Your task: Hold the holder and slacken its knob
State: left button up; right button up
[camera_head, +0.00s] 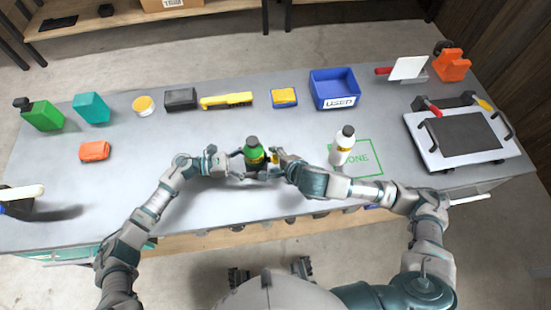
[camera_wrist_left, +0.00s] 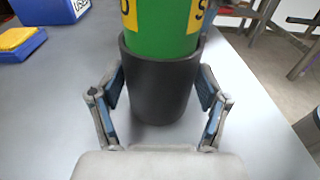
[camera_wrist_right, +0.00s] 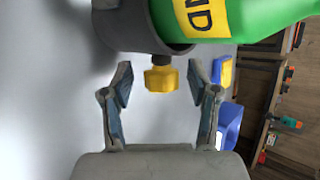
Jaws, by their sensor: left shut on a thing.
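The black cup-shaped holder (camera_wrist_left: 160,88) carries a green bottle (camera_head: 253,150) with a yellow label. My left gripper (camera_wrist_left: 160,95) is shut on the holder, with a finger on each side of its wall. In the right wrist view the yellow knob (camera_wrist_right: 161,79) sticks out from the holder wall (camera_wrist_right: 135,25) on a short dark stem. My right gripper (camera_wrist_right: 160,72) is open, its fingers to either side of the knob with gaps. In the head view both grippers meet at the holder, which is mostly hidden there.
A white bottle (camera_head: 343,144) stands by the green-outlined mat (camera_head: 368,158), right of my right gripper. A blue bin (camera_head: 334,84), a yellow brush (camera_head: 226,101) and other items line the back. A tray (camera_head: 423,150) sits at the right end. The left-front table is mostly clear.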

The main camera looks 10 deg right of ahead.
jog(key=shift+r, duration=0.1)
jog(key=v, duration=0.7)
